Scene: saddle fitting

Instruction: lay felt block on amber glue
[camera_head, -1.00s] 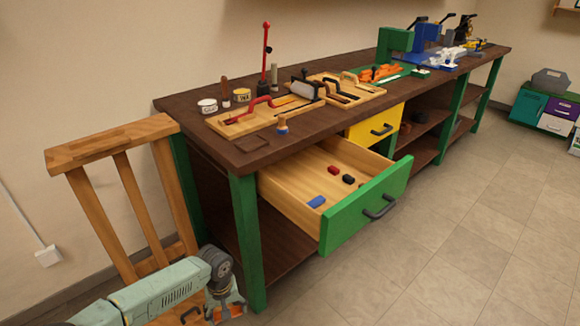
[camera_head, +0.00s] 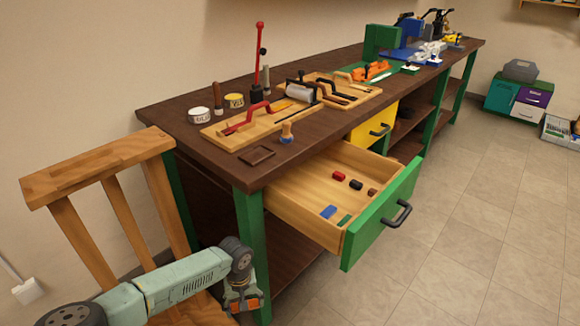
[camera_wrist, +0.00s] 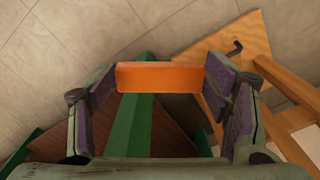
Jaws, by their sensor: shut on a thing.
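My gripper (camera_head: 243,301) is low in front of the bench's near left leg in the head view. In the wrist view my gripper (camera_wrist: 160,85) has its purple-padded fingers at either end of an orange block (camera_wrist: 160,77), which is held between them. This appears to be the felt block. Its orange also shows faintly at my gripper in the head view. I cannot make out the amber glue for sure. A wooden board (camera_head: 222,136) with a red clamp and a small orange-yellow piece lies on the bench, well above my gripper.
The bench (camera_head: 160,112) has an open green-fronted drawer (camera_head: 384,218) jutting out, with several small blocks in it. A wooden chair-like frame (camera_head: 92,160) stands at left.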

